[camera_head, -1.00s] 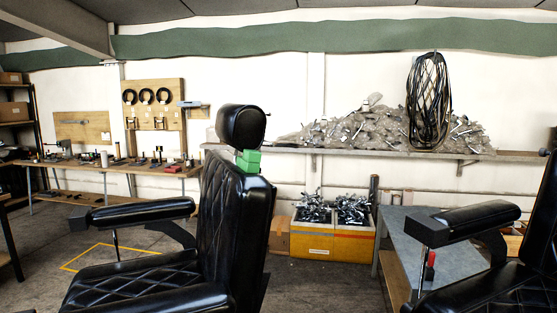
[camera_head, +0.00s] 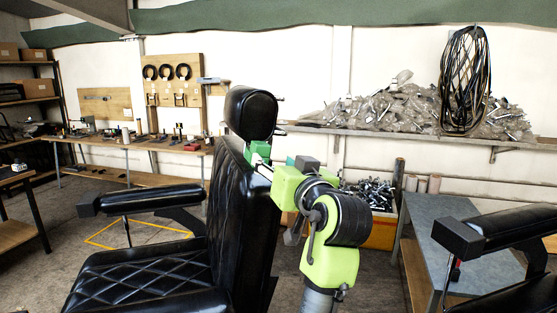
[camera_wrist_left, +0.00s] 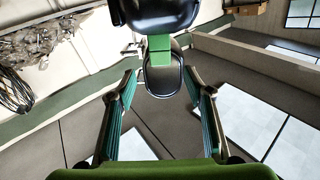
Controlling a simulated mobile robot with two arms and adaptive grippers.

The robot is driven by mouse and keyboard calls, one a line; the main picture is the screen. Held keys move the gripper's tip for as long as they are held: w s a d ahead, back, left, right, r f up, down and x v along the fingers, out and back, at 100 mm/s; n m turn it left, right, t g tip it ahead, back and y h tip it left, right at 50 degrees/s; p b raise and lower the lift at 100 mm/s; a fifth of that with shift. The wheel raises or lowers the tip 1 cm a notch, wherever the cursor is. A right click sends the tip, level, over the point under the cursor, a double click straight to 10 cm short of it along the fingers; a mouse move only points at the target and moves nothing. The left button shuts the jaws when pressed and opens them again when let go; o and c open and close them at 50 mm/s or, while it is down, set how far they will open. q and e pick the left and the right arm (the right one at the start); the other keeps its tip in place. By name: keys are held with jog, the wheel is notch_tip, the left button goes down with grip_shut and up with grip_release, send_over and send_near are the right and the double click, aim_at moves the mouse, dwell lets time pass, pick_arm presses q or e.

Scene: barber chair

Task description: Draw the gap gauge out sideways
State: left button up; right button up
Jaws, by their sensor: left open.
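The gap gauge, a green block (camera_head: 262,149), sits between the black headrest (camera_head: 250,113) and the top of the black quilted backrest (camera_head: 228,205) of the nearer barber chair. In the left wrist view the gauge (camera_wrist_left: 159,50) shows as a green piece between the two black pads. My left gripper (camera_head: 264,168) is beside the gauge on its right in the head view. In the wrist view its two fingers (camera_wrist_left: 162,72) are spread apart and empty, with the gauge centred just beyond their tips. The wrist partly hides the gauge's surroundings. My right gripper is not in view.
A second black chair (camera_head: 500,235) stands at the right beside a grey table (camera_head: 452,222). A shelf (camera_head: 350,131) with a heap of scrap runs along the back wall. A workbench (camera_head: 130,145) with tools is at the back left. The floor left of the chair is clear.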

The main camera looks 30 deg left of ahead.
aim_at(263, 150)
pick_arm(q)
jog(key=p+x, duration=0.1)
jog(key=x, duration=0.1)
jog(key=p+x, duration=0.1)
jog(key=x, duration=0.1)
jog(key=r+p+x, duration=0.1)
jog(key=x, duration=0.1)
jog(key=shift+s+p, duration=0.1)
jog(key=shift+p, duration=0.25)
jog(key=p+x, duration=0.1)
jog(key=x, duration=0.1)
jog(key=p+x, duration=0.1)
jog(key=x, duration=0.3)
jog(key=shift+a+f+p, duration=0.15)
jog(key=shift+f+p, duration=0.15)
jog(key=shift+p, duration=0.1)
jog(key=shift+w+a+f, duration=0.1)
jog(key=shift+w+a, duration=0.05)
jog(key=shift+w, duration=0.2)
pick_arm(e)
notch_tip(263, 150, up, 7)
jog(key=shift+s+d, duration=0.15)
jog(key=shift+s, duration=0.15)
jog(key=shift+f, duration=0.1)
pick_arm(q)
grip_shut()
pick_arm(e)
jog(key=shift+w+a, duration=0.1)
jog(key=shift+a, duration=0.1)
